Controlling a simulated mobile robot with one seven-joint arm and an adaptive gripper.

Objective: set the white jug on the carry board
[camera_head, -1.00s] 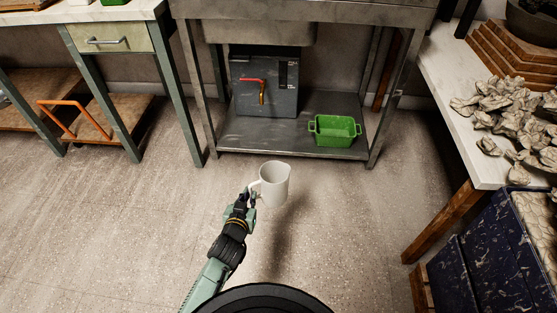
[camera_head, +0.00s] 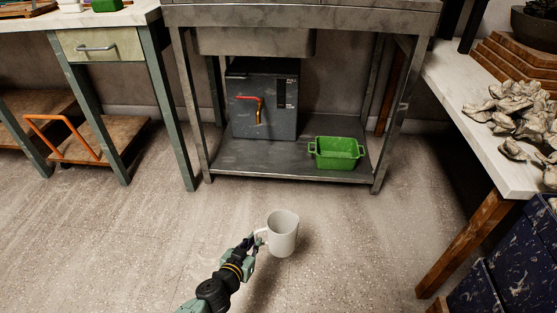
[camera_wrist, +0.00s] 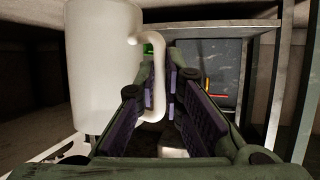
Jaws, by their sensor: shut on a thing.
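The white jug (camera_head: 283,236) is upright in front of the sink stand, held by its handle. It also shows large at the left of the wrist view (camera_wrist: 100,65). My gripper (camera_head: 256,243) is shut on the handle, at the jug's left in the head view. In the wrist view the purple-padded fingers (camera_wrist: 161,92) sit on both sides of the handle. A wooden board with an orange handle (camera_head: 112,142) lies low at the left, partly under the green-legged table; it may be the carry board.
A metal sink stand (camera_head: 290,172) is ahead, with a grey box (camera_head: 263,105) and a green tub (camera_head: 336,154) on its low shelf. A white-topped table (camera_head: 495,150) with clay lumps stands at the right. The floor between is clear.

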